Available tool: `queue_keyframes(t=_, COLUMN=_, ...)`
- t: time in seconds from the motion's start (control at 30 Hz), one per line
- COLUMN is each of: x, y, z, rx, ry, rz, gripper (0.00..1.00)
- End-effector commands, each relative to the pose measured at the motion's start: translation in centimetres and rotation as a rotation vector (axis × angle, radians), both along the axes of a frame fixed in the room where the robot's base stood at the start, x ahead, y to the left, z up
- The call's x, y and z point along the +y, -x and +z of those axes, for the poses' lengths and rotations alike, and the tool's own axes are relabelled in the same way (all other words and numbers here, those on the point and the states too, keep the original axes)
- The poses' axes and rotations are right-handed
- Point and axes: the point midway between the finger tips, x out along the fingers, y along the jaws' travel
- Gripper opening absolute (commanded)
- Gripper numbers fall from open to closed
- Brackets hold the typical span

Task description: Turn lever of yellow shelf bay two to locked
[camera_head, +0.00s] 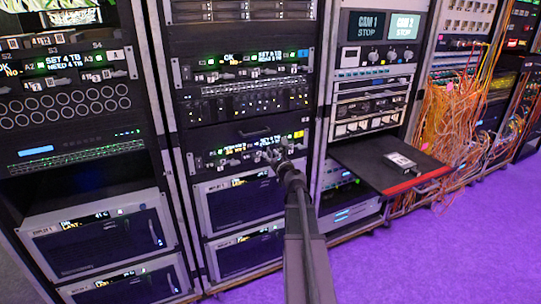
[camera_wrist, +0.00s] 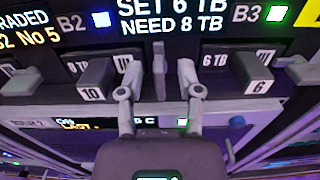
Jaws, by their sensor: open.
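The yellow shelf (camera_head: 246,151) is the lower lit row in the middle rack, with a yellow tag at its right end. In the wrist view, its display (camera_wrist: 168,18) reads SET 6 TB, NEED 8 TB. In the head view, my gripper (camera_head: 272,155) is before the shelf.
A B3 label (camera_wrist: 248,13) with a green light and a block marked 6 (camera_wrist: 257,76) lie to the right. A pulled-out black tray (camera_head: 385,167) with a red edge juts out right of my arm. Orange cables (camera_head: 455,120) hang farther right. The purple floor is clear.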

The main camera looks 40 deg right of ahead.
Motion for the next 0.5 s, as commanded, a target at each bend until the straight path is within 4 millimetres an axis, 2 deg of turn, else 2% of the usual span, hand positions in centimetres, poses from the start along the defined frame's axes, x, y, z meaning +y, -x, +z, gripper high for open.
queue_keyframes(t=0.4, x=-0.06, y=-0.45, z=0.00, rx=0.000, ry=0.000, rz=0.000, gripper=0.46)
queue_keyframes(t=0.5, x=-0.06, y=-0.45, z=0.00, rx=0.000, ry=0.000, rz=0.000, gripper=0.17)
